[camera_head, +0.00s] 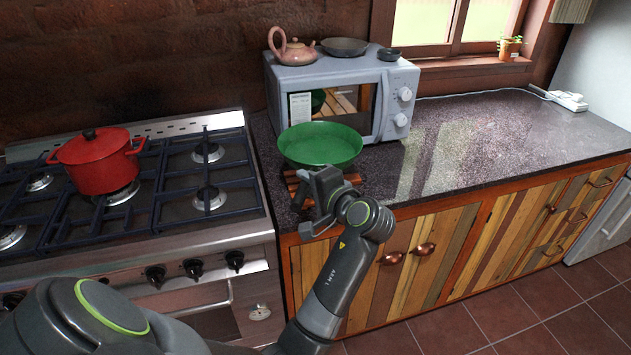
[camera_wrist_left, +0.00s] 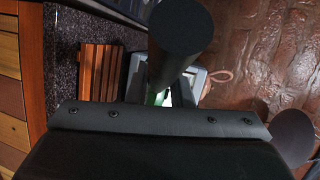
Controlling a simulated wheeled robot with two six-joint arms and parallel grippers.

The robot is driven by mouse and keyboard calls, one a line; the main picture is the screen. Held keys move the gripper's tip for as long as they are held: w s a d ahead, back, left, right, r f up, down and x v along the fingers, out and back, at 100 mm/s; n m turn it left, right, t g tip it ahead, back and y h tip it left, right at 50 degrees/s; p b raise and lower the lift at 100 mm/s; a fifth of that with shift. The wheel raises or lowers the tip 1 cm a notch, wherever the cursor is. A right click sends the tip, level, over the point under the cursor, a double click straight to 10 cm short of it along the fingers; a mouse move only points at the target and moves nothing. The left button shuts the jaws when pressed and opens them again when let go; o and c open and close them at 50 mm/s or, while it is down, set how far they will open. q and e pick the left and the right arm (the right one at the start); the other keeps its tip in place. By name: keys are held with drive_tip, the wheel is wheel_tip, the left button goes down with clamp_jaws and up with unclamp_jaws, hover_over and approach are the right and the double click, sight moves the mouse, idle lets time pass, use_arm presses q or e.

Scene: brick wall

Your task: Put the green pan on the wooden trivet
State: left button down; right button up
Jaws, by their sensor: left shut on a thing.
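The green pan (camera_head: 320,146) is in front of the microwave at the left end of the counter, its open side up and roughly level. My left gripper (camera_head: 324,188) is shut on the pan's handle, on the near side of the pan. In the left wrist view the dark round handle (camera_wrist_left: 181,30) sticks up and a sliver of the green pan (camera_wrist_left: 158,97) shows. The slatted wooden trivet (camera_head: 292,184) is on the counter, partly hidden below the pan and gripper. It also shows in the left wrist view (camera_wrist_left: 96,72), left of the handle. I cannot tell whether pan and trivet touch.
A microwave (camera_head: 330,78) stands close behind the pan, with a pink teapot (camera_head: 291,49) and a dark pan (camera_head: 345,46) on top. A red pot (camera_head: 97,162) sits on the stove (camera_head: 175,245) at left. The counter (camera_head: 490,140) to the right is clear.

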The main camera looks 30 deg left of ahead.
use_arm(q)
drive_tip(key=shift+a+r+g, duration=0.1)
drive_tip(key=shift+g, duration=0.2)
wheel_tip(320, 180, down, 10)
drive_tip(key=p, duration=0.1)
drive_tip(key=shift+r+n, duration=0.2)
drive_tip(key=shift+n, duration=0.1)
drive_tip(key=c, duration=1.6)
unclamp_jaws()
drive_tip(key=shift+s+f, duration=0.1)
drive_tip(key=shift+f, duration=0.1)
drive_tip(key=o, duration=0.3)
use_arm(e)
drive_tip(key=shift+s+r, duration=0.3)
drive_tip(key=shift+r, duration=0.25)
